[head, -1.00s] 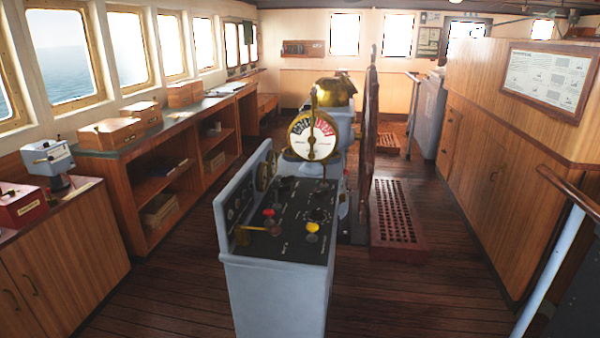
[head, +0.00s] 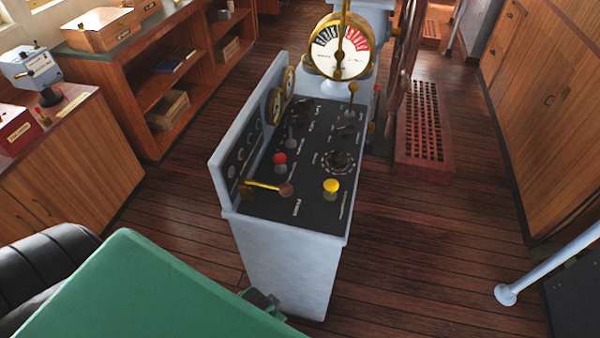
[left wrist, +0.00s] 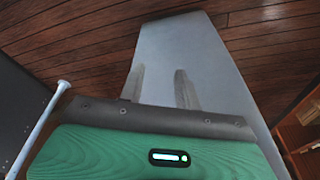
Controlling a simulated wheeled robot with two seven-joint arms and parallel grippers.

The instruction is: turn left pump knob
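The grey console (head: 285,260) stands in the middle of the head view with a black sloping panel (head: 310,190) on top. The panel bears a round black knob (head: 340,161), smaller black knobs (head: 346,131), a red knob (head: 280,158), a yellow knob (head: 331,185) and a brass lever (head: 265,187). The labels are too small to read, so I cannot tell which is the left pump knob. My left gripper (left wrist: 161,88) is open and empty, its two fingers apart before the console's pale face. In the head view my green arm mostly hides it, low beside the console. My right gripper is out of view.
A brass telegraph dial (head: 341,46) stands behind the panel, with a wooden wheel (head: 402,65) and red grating (head: 424,135) to its right. Wooden cabinets (head: 85,165) line the left. A black seat (head: 45,265) is at lower left.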

